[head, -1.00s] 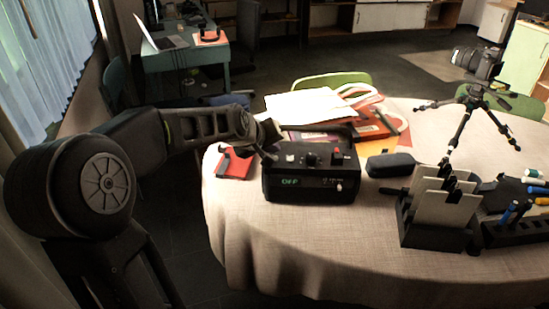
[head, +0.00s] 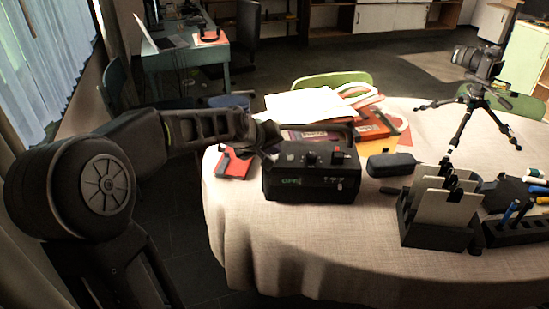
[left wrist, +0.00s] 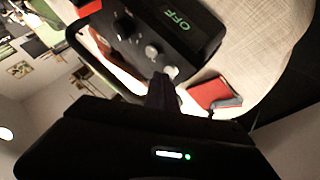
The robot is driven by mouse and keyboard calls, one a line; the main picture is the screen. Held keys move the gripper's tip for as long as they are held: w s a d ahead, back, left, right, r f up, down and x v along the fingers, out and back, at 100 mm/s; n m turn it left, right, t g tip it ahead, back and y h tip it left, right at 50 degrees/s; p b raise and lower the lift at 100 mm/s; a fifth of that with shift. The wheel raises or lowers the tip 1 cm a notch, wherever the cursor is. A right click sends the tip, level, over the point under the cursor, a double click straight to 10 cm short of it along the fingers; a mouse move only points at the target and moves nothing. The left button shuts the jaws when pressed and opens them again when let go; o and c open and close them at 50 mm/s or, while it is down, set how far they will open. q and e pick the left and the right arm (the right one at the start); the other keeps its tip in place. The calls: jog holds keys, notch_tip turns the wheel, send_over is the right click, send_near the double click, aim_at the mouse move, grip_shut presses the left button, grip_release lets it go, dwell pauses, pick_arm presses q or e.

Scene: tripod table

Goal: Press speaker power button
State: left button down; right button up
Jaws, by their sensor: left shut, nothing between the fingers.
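The speaker (head: 312,187) is a black box with a handle, near the table's left side. Its front display reads OFF in green, clearest on the speaker (left wrist: 190,38) in the left wrist view. A black knob (left wrist: 125,26) and a pale round button (left wrist: 151,52) sit on its top panel. My left gripper (head: 270,154) is at the speaker's top left corner; its dark shut fingers (left wrist: 162,84) reach toward the panel's end beside another small round control (left wrist: 171,71). I cannot tell whether they touch it. My right gripper is not in view.
A red item (head: 235,164) lies left of the speaker. Papers and books (head: 310,106) are behind it. A black case (head: 392,165), a card holder (head: 440,215) and a tripod (head: 470,112) stand to the right. The tablecloth in front of the speaker is clear.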

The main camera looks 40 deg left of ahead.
pick_arm(q)
jog(key=shift+f+b, duration=0.35)
jog(key=shift+f, duration=0.1)
dwell(0.5)
jog(key=shift+r, duration=0.1)
jog(key=shift+r+p, duration=0.65)
jog(key=shift+r, duration=0.1)
jog(key=shift+r, duration=0.1)
notch_tip(320, 180, up, 5)
jog(key=p, duration=0.4)
dwell(1.0)
